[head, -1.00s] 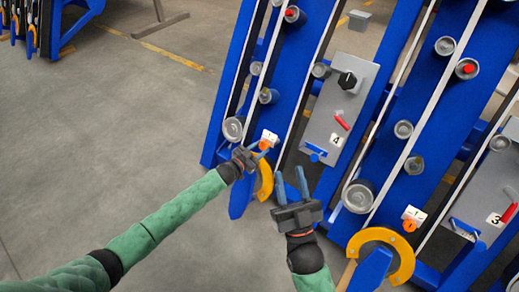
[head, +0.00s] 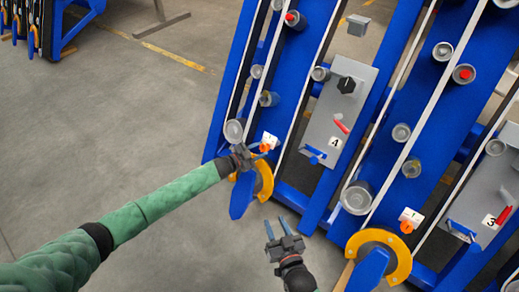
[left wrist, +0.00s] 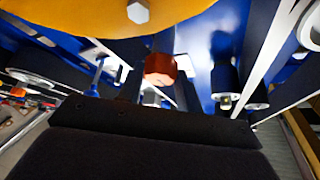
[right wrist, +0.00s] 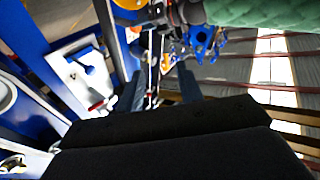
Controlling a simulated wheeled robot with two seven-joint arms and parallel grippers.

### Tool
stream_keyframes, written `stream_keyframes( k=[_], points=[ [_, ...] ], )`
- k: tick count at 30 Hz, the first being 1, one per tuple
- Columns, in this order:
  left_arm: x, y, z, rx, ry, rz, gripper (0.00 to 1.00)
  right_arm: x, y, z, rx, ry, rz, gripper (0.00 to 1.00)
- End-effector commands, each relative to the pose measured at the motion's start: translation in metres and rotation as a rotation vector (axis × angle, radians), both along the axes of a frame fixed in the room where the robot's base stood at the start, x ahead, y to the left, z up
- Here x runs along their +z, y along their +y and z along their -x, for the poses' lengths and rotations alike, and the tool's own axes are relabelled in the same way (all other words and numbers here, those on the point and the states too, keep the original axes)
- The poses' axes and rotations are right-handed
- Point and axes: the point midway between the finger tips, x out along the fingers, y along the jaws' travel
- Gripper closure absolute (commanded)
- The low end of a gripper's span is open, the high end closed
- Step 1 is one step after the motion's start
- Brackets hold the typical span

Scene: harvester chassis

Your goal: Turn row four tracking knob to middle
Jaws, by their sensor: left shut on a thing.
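The orange knob (head: 266,147) sits beside a small white label low on the row unit, below the grey panel marked 4 (head: 325,118). My left gripper (head: 259,151) is at this knob, shut on it. In the left wrist view the orange knob (left wrist: 160,70) shows between the two fingers; its pointing direction is hard to tell. A separate black knob (head: 346,84) is on panel 4, with a red lever (head: 341,126) below it. My right gripper (head: 283,229) is open and empty, in front of the blue frame and below panel 4.
A yellow ring guide (head: 266,180) curves just below my left gripper. Another yellow ring (head: 402,262), an orange knob (head: 406,227) and panel 3 (head: 489,200) stand on the right. Blue beams and grey rollers surround the panels. The floor at left is open.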

Motion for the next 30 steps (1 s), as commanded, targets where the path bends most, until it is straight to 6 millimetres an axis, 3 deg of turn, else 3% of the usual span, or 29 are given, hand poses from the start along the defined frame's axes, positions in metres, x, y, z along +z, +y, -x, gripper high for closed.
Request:
stream_keyframes(
  k=[6,12,18,30],
  points=[
    [0.001,0.0,-0.001,-0.04,-0.039,-0.057,0.88,-0.063,-0.001,0.022,0.016,0.197,0.042,0.64],
    [0.002,0.001,-0.001,-0.064,-0.065,-0.088,0.88,-0.099,-0.003,0.039,0.026,0.311,0.068,0.64],
    [0.001,0.0,-0.001,-0.074,-0.074,-0.102,0.88,-0.115,-0.004,0.048,0.031,0.364,0.078,0.64],
    [0.0,0.0,0.0,-0.076,-0.076,-0.104,0.88,-0.118,-0.004,0.049,0.031,0.372,0.08,0.64]
  ],
)
